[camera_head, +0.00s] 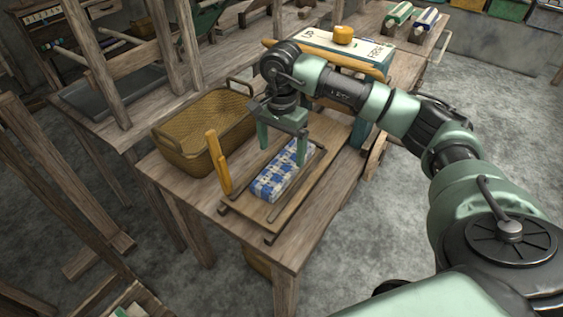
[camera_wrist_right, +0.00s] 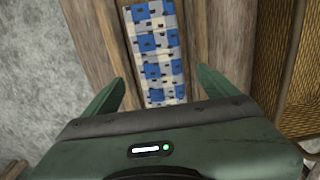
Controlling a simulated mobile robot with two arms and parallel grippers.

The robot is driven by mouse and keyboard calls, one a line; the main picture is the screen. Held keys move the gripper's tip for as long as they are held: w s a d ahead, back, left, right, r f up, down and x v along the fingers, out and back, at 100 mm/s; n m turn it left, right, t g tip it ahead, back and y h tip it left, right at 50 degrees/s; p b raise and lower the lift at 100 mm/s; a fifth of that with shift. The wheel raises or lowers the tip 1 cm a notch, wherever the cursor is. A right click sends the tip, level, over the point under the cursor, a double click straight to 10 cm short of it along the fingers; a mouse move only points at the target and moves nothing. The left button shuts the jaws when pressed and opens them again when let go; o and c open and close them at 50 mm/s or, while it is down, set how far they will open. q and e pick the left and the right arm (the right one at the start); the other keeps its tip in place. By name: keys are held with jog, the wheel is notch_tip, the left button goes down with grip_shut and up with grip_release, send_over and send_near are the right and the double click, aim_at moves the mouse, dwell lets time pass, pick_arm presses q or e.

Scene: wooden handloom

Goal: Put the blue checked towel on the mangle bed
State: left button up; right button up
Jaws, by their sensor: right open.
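The blue checked towel (camera_head: 277,183) is a folded, long blue-and-white bundle. It lies lengthwise on the wooden mangle bed (camera_head: 248,206), between two dark side rails. The towel also shows in the right wrist view (camera_wrist_right: 158,45), at the top middle. My right gripper (camera_head: 282,150) is open and points down over the far end of the towel. In the right wrist view its two fingers (camera_wrist_right: 161,80) stand apart, one on each side of the towel's line, with nothing held between them. My left gripper is not in view.
A yellow upright handle (camera_head: 218,163) stands at the bed's left side. A wicker basket (camera_head: 207,130) sits left of it on the table. A white-topped box (camera_head: 345,48) with a yellow object (camera_head: 343,34) is behind my right arm. The table's front edge is close to the bed.

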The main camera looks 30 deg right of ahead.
aim_at(282, 167)
notch_tip(282, 167, up, 6)
jog(key=shift+s, duration=0.1)
dwell(0.7)
